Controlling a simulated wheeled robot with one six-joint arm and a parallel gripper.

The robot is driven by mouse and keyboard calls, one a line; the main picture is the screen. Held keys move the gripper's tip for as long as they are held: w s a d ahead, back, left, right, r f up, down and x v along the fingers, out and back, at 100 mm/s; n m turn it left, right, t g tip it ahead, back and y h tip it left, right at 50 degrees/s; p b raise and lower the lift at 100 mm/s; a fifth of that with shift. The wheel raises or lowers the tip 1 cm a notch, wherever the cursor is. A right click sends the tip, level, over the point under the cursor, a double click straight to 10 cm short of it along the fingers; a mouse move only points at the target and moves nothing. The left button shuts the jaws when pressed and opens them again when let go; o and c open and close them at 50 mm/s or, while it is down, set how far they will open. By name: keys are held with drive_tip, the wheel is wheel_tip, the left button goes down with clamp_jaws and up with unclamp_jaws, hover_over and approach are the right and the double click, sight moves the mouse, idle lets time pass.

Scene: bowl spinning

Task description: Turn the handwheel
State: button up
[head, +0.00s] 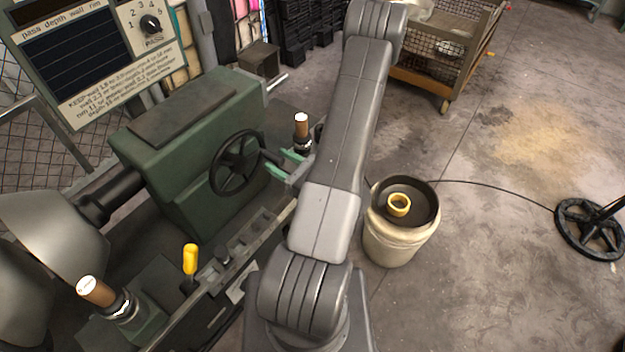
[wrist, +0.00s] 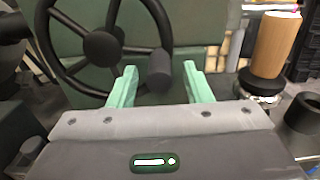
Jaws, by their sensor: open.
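The black handwheel (head: 236,163) is mounted on the right end of the green machine housing. In the wrist view the handwheel (wrist: 101,47) fills the upper left, with its spokes and hub showing. Its dark crank knob (wrist: 159,72) sticks out toward the camera at the wheel's lower right. My gripper (head: 281,173) is at the right of the wheel. In the wrist view my gripper (wrist: 158,79) has its two green fingers apart, one to each side of the knob. Whether the fingers touch the knob cannot be told; they look clear of it.
A wooden-handled tool (wrist: 276,50) stands close right of my gripper. A yellow-handled lever (head: 190,260) and another wooden handle (head: 97,292) stand in front of the housing. A bucket (head: 400,235) with a yellow ring is right of my arm. The floor farther right is mostly clear.

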drive_tip(key=b+v, duration=0.1)
drive_tip(key=v, duration=1)
idle(0.3)
drive_tip(key=shift+a, duration=0.2)
idle(0.4)
drive_tip(key=p+x, duration=0.1)
drive_tip(key=x, duration=0.8)
drive_tip(key=shift+w+a, duration=0.25)
drive_tip(key=shift+w, duration=0.1)
idle(0.3)
idle(0.4)
